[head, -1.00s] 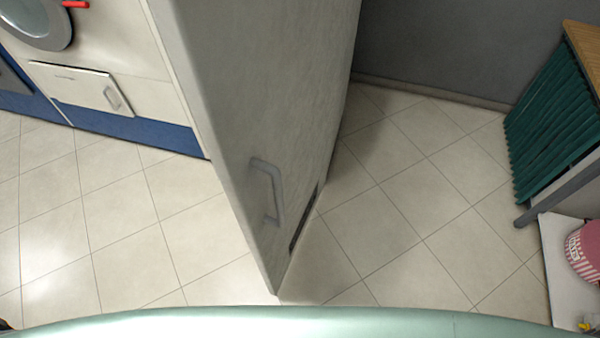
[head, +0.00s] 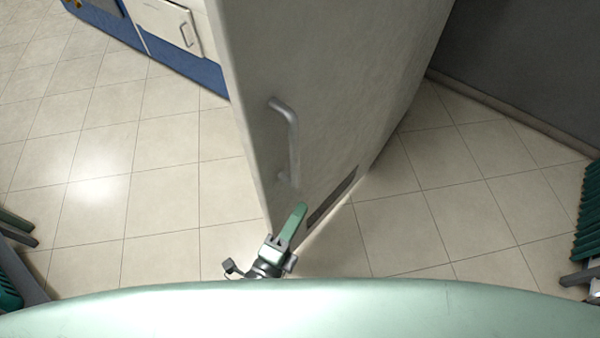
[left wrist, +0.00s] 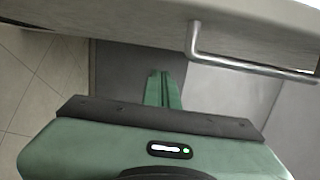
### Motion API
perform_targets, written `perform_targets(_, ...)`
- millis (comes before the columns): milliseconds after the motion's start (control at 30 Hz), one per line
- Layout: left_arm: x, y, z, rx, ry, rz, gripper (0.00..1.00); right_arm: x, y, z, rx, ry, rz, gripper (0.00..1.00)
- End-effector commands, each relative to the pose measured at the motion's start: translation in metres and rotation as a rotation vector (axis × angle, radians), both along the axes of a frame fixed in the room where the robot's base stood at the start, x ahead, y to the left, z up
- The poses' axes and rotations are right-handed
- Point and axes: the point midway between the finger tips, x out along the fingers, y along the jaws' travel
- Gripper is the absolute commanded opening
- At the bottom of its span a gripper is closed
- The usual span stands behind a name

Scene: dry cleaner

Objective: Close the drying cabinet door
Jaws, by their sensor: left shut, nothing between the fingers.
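The drying cabinet door (head: 345,60) is a tall grey panel in the middle of the head view, its lower front corner pointing toward me. It stands out over the floor, and the cabinet interior is not visible. A bent metal handle (head: 292,140) is on its face; the handle also shows at the upper right of the left wrist view (left wrist: 240,64). My left gripper (head: 299,208) is shut and empty, with green fingers just below the handle in the picture. In the left wrist view its fingers (left wrist: 163,88) are together and apart from the handle. My right gripper is not in view.
Tiled floor (head: 90,190) is clear left of the door and also to its right (head: 440,220). A white and blue machine (head: 185,65) stands at the upper left. A dark wall (head: 530,70) is at the right. Green slatted items (head: 588,225) are at the right edge.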

Motion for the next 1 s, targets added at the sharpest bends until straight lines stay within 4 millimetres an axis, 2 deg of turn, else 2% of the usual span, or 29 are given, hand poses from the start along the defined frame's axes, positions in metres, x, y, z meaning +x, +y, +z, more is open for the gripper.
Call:
perform_targets(200, 0.033, -0.017, 0.003, -0.002, 0.000, 0.001, 0.00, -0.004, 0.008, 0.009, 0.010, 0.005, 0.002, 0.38)
perform_targets(500, 0.088, -0.048, 0.002, -0.003, 0.003, 0.001, 0.00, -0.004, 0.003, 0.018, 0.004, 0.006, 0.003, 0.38)
perform_targets(600, 0.097, -0.032, 0.002, 0.002, 0.003, 0.001, 0.00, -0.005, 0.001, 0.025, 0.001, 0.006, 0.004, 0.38)
perform_targets(700, 0.105, -0.023, 0.001, 0.002, 0.005, 0.001, 0.00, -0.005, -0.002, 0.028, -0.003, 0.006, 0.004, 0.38)
perform_targets(1000, 0.111, -0.016, -0.001, -0.002, 0.006, 0.002, 0.00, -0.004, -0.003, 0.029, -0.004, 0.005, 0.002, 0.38)
